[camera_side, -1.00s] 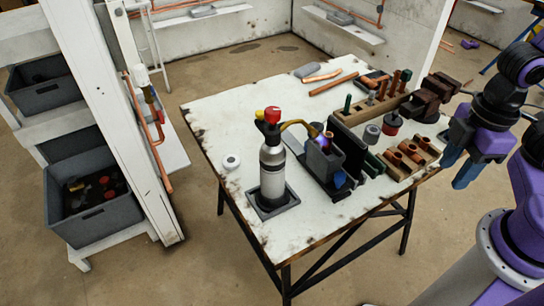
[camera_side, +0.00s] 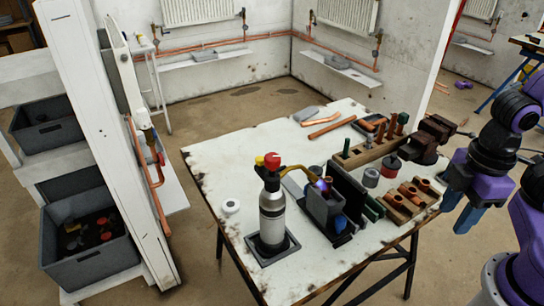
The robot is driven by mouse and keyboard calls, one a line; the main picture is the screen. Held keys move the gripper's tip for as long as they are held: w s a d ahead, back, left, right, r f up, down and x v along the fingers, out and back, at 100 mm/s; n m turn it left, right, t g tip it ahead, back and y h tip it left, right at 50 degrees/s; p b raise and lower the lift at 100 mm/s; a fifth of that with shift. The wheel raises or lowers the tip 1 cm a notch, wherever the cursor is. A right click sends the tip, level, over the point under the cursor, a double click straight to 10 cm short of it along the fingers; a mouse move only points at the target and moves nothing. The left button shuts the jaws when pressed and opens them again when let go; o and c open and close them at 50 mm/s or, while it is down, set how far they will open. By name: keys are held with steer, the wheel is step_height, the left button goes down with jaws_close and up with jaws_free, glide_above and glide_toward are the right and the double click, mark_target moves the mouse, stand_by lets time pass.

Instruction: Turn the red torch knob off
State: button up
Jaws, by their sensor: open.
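The torch (camera_side: 271,215) is a silver-grey bottle standing upright in a dark square tray (camera_side: 249,244) at the table's front. Its red knob (camera_side: 272,161) sits on top, with a yellow part (camera_side: 259,160) just left of it. A brass tube (camera_side: 300,171) runs right from the torch head, and a purple-blue glow (camera_side: 322,184) shows at its tip. My gripper (camera_side: 457,219) has blue fingers and hangs at the right, beyond the table's right edge. It is open and empty, well apart from the torch and knob. Nothing hides the knob.
A grey holder (camera_side: 324,208) and a dark upright plate (camera_side: 346,189) stand right of the torch. A wooden block with copper fittings (camera_side: 406,200) lies near the right edge. A white roll (camera_side: 231,206) lies left of the torch. The table's (camera_side: 222,165) back left is clear.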

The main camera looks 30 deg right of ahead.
steer(key=o, duration=0.3)
step_height(320, 180, up, 21)
steer(key=m, duration=1)
glide_above(272, 156)
step_height(272, 156, down, 18)
steer(key=shift+r, duration=0.15)
steer(key=c, duration=1)
